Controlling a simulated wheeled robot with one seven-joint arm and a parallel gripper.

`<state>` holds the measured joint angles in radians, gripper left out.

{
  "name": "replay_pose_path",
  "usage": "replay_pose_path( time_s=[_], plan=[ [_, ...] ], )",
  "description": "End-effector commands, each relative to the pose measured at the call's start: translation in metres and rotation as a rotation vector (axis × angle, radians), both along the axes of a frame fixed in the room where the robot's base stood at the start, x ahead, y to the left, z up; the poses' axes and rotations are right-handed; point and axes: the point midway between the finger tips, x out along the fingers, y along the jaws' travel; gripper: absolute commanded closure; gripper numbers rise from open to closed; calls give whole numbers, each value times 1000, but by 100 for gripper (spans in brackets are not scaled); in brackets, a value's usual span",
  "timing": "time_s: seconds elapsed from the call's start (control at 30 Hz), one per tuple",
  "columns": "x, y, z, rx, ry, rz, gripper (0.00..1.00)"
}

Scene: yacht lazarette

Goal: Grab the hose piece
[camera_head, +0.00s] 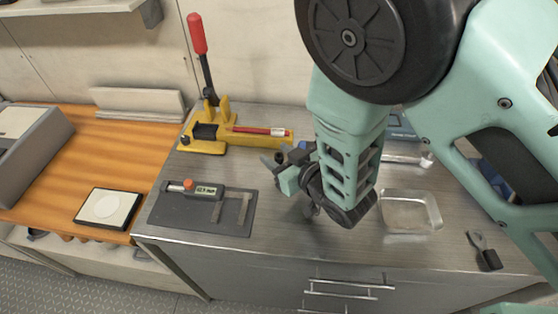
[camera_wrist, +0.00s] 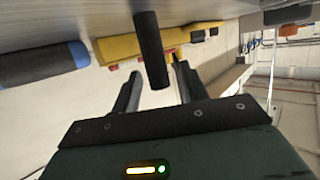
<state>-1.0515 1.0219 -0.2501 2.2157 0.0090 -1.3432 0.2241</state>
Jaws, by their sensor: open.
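A plain black cylinder, which looks like the hose piece (camera_wrist: 152,45), stands on the metal worktop in the wrist view, where the worktop is at the top of the picture. My gripper (camera_wrist: 160,68) is open, and the free end of the cylinder shows between its two fingers. I cannot tell how deep it sits between them, and no contact shows. In the head view my gripper (camera_head: 274,168) is low over the worktop, in front of the yellow press. A small black piece (camera_head: 279,156) beside the fingers is probably the same hose piece, largely hidden.
The yellow press (camera_head: 207,132) with a red-handled lever stands behind my gripper. A dark tray (camera_head: 166,213) with a digital gauge lies left. A clear dish (camera_head: 409,213) is right. A dark cylinder with a blue end (camera_wrist: 45,64) lies at left in the wrist view.

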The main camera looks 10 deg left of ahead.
Motion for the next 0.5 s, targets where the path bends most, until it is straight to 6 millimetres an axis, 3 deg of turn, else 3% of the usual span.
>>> replay_pose_path(
  time_s=[0.17, 0.3, 0.33, 0.5],
  plan=[
    [0, 0, -1, 0, 0, 0, 56],
    [0, 0, 0, 0, 0, 0, 95],
    [0, 0, 0, 0, 0, 0, 100],
    [0, 0, 0, 0, 0, 0, 100]
  ],
)
